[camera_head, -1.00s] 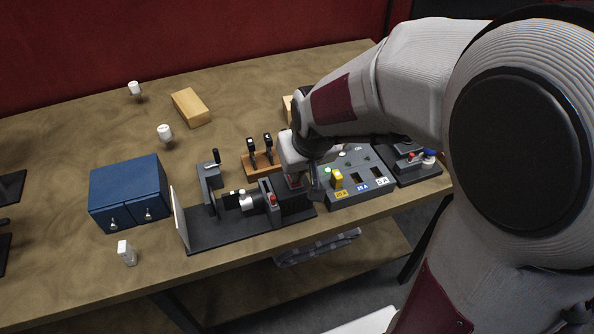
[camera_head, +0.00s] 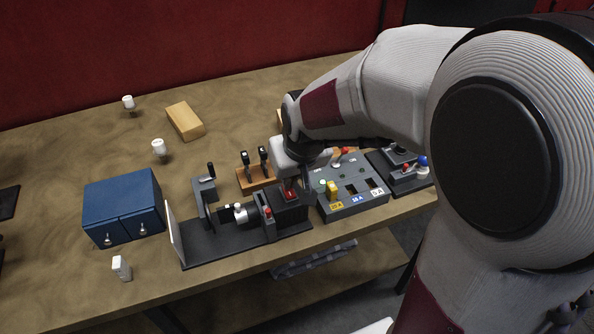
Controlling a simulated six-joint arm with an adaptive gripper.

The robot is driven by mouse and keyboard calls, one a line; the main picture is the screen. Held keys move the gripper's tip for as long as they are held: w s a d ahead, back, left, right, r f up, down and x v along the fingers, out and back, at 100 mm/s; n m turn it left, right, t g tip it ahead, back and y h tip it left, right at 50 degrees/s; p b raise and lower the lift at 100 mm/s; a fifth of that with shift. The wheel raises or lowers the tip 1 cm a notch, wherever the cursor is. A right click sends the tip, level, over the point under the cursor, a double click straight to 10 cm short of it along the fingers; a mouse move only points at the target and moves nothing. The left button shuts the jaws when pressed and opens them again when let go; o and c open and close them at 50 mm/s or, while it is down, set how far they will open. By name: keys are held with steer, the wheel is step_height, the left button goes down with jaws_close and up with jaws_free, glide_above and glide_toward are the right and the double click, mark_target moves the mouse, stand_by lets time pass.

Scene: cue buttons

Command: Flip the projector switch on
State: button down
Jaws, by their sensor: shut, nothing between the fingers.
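The projector (camera_head: 290,212) is a dark box on a long black base, with a lens assembly on its left and a white screen (camera_head: 175,236) at the base's left end. A red switch (camera_head: 289,192) shows on top of the box; which way it is tipped is too small to tell. My gripper (camera_head: 307,190) is shut and empty, pointing down just right of the switch, near the gap between the projector and the grey fuse panel. Whether its fingertips touch anything is unclear.
The grey panel (camera_head: 350,204) with a yellow fuse and an orange-red lever stands right of the projector. A joystick box (camera_head: 408,178) is further right. A wooden block with two black levers (camera_head: 257,176) is behind. A blue cabinet (camera_head: 122,207) is left.

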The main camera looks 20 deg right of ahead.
mark_target(292, 195)
steer(key=shift+r, duration=0.65)
steer(key=v, duration=0.3)
steer(key=shift+w+r, duration=0.1)
steer(key=shift+r, duration=0.2)
steer(key=s+r, duration=0.6)
steer(key=s+a+t, duration=0.1)
steer(key=s, duration=1.2)
steer(key=shift+s+f, duration=0.15)
steer(key=shift+f, duration=0.15)
steer(key=shift+a, duration=0.1)
stand_by(3.2)
